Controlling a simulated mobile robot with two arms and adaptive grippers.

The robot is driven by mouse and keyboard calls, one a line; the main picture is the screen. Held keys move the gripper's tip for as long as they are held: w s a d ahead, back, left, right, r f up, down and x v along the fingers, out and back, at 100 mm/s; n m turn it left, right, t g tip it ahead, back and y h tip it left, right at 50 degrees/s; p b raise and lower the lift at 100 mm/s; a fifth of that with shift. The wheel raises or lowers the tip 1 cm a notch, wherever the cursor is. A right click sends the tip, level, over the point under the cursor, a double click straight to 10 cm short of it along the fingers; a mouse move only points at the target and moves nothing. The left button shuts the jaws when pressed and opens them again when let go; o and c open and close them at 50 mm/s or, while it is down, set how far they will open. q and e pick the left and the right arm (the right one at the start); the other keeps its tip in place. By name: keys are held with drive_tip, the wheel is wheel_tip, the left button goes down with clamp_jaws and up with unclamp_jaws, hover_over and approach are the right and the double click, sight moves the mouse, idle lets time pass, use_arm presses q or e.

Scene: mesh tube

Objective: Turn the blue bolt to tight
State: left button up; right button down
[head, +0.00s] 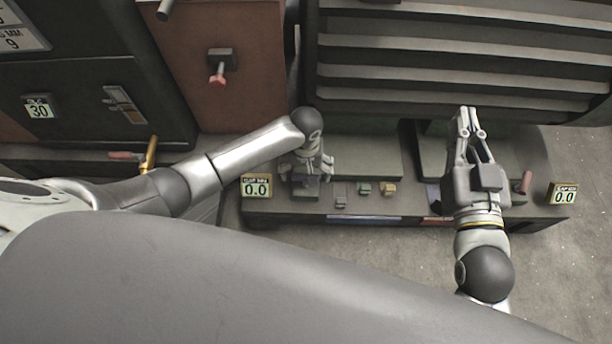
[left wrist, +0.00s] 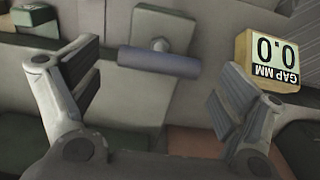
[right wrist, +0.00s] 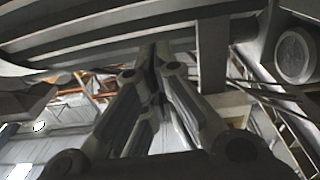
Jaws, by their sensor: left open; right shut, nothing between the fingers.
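The blue bolt shows in the left wrist view as a blue-grey T-handle (left wrist: 158,62) with a crossbar on a grey mount. It lies ahead of my left gripper (left wrist: 160,95), whose two fingers are apart with nothing between them. In the head view my left gripper (head: 305,172) points down over the left end of the bench and hides most of the bolt. The display beside the bolt (head: 256,187) reads GAP MM 0.0; it also shows upside down in the left wrist view (left wrist: 272,60). My right gripper (head: 466,112) is shut and empty over the bench's right part.
A grey block (head: 340,201), a green block (head: 364,188) and a yellow block (head: 389,188) sit mid-bench. A red handle (head: 525,182) and a second 0.0 display (head: 563,194) are at the right end. A brass lever (head: 150,155) stands left; a slatted dark panel (head: 460,55) rises behind.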

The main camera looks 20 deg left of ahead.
use_arm(q)
wheel_tip(320, 180, down, 2)
drive_tip(key=shift+f+b, duration=0.15)
drive_tip(key=shift+b, duration=0.35)
drive_tip(key=shift+f, duration=0.35)
use_arm(e)
wheel_tip(320, 180, up, 6)
drive_tip(key=s+t+y, duration=0.1)
drive_tip(key=t, duration=0.3)
drive_tip(key=shift+a+r, duration=0.2)
drive_tip(key=shift+a, duration=0.1)
use_arm(q)
drive_tip(key=shift+c, duration=0.3)
drive_tip(key=c, duration=1)
